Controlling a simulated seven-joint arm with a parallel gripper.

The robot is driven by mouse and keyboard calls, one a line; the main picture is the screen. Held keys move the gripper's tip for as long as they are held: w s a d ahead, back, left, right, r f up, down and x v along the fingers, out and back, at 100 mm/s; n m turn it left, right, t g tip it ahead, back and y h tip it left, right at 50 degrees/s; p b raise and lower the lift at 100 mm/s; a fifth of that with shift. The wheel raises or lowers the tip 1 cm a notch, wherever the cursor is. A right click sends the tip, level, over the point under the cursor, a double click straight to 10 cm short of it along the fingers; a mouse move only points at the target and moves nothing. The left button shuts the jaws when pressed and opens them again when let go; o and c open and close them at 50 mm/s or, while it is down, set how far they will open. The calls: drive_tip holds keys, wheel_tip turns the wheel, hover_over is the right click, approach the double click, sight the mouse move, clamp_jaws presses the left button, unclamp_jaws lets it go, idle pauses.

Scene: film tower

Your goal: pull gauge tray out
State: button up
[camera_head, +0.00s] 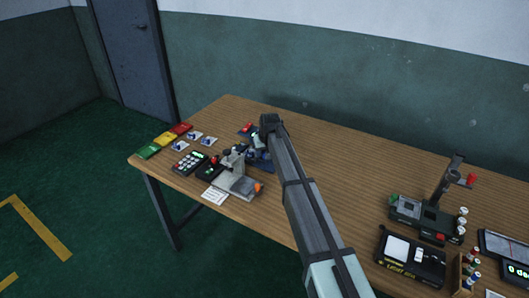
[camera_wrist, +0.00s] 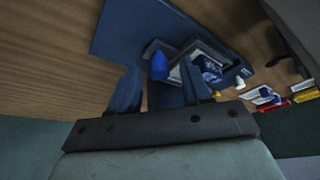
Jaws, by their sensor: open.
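In the wrist view, a dark tray-like holder (camera_wrist: 222,60) with a raised rim holds blue and white items; I take it to be the gauge tray, but cannot be sure. A small blue piece (camera_wrist: 159,66) sits at its near side, in line with the gap between my fingers. My gripper (camera_wrist: 160,78) is open, its two dark fingers apart and nothing visibly held. Whether the fingers touch the tray cannot be told. In the head view my gripper (camera_head: 258,155) is low over the table beside a grey microscope-like device (camera_head: 237,178), and my arm hides part of that area.
Left are red, yellow and green blocks (camera_head: 165,139), small cards and a keypad (camera_head: 190,162). A white note (camera_head: 215,195) lies near the front edge. A stand device (camera_head: 428,217) and black box (camera_head: 410,258) are right.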

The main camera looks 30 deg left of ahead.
drive_tip(key=shift+c, duration=0.5)
clamp_jaws()
